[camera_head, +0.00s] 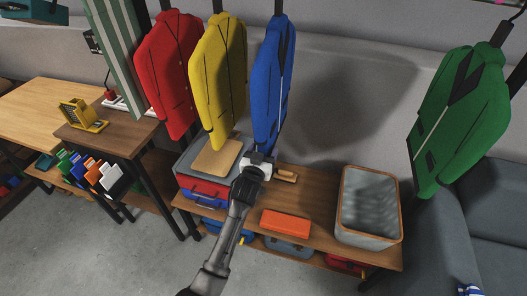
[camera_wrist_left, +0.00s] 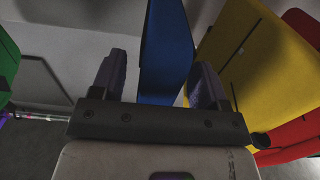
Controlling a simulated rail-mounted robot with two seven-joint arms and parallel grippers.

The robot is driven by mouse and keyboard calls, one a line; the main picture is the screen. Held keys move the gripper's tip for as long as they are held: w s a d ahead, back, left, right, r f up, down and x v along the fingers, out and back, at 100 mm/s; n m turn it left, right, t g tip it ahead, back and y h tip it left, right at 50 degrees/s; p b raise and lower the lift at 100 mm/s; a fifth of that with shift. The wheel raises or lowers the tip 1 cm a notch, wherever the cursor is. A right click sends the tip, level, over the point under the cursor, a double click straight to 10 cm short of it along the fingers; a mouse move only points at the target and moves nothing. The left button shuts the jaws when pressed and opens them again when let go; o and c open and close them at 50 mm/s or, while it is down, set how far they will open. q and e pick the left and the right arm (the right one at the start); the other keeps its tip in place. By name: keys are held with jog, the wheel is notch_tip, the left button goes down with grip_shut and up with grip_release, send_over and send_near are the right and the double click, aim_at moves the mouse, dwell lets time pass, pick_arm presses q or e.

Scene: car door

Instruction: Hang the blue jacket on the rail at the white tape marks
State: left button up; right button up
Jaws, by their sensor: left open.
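The blue jacket (camera_head: 272,82) hangs in the head view from a dark hanger strap, just right of the yellow jacket. The upper end of the strap runs out of the picture. My left gripper (camera_head: 265,154) is open at the lower hem of the blue jacket. In the left wrist view, the blue jacket (camera_wrist_left: 166,50) shows as a narrow panel between the two spread fingers. I cannot tell whether either finger touches the cloth. The rail and the white tape marks cannot be made out. My right gripper is not in view.
The yellow jacket (camera_head: 218,80) and red jacket (camera_head: 167,75) hang close on the left. A green jacket (camera_head: 460,115) hangs far right. Below is a wooden bench (camera_head: 330,240) with a grey basket (camera_head: 368,208) and an orange box (camera_head: 286,222). The gap between blue and green jackets is clear.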

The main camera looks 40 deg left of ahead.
pick_arm(q)
jog(key=shift+w+a, duration=0.1)
jog(key=shift+w, duration=0.05)
jog(key=shift+c, duration=0.4)
jog(key=c, duration=0.3)
grip_shut()
jog(key=shift+r, duration=0.1)
jog(key=shift+r+p, duration=0.3)
jog(key=shift+p, duration=0.25)
jog(key=shift+r, duration=0.1)
